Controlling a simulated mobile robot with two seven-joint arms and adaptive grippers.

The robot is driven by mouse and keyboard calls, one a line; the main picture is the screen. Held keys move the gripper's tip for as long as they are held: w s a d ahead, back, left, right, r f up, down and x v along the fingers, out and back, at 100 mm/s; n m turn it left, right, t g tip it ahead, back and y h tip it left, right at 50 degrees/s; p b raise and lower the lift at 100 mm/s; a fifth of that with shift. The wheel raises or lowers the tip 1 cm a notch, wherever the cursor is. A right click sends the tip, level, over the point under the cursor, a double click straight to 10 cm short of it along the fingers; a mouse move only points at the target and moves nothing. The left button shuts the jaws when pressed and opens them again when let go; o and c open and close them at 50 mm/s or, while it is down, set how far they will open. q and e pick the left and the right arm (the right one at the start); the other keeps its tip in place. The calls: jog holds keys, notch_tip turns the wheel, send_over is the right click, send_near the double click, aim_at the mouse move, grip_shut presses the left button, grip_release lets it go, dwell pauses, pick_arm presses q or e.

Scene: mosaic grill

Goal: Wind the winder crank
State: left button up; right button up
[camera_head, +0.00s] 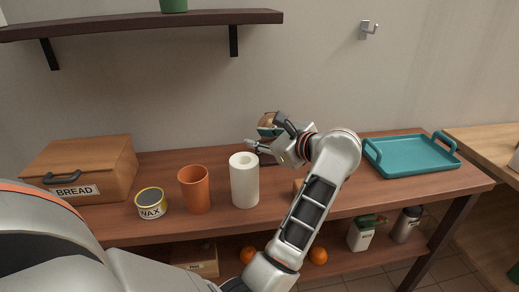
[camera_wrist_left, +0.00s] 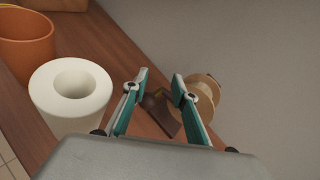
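The winder (camera_head: 268,119) is a tan wooden drum at the back of the table, largely hidden behind my left gripper in the head view. In the left wrist view the winder's drum (camera_wrist_left: 207,92) is just right of the fingers, with a dark brown base below it. My left gripper (camera_head: 257,138) is at the winder, its fingers apart. In the left wrist view my left gripper (camera_wrist_left: 161,77) shows a gap between its teal-padded fingers. A small dark brown part, perhaps the crank, shows in that gap; I cannot tell whether the fingers touch it. My right gripper is not in view.
A white paper roll (camera_head: 244,181) stands close left of the gripper, then an orange cup (camera_head: 195,189), a wax tin (camera_head: 151,203) and a bread box (camera_head: 82,166). A teal tray (camera_head: 411,154) lies at the right. A wall shelf (camera_head: 140,22) hangs above.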

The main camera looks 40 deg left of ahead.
pick_arm(q)
notch_tip(320, 180, up, 6)
jog(key=shift+f, duration=0.1)
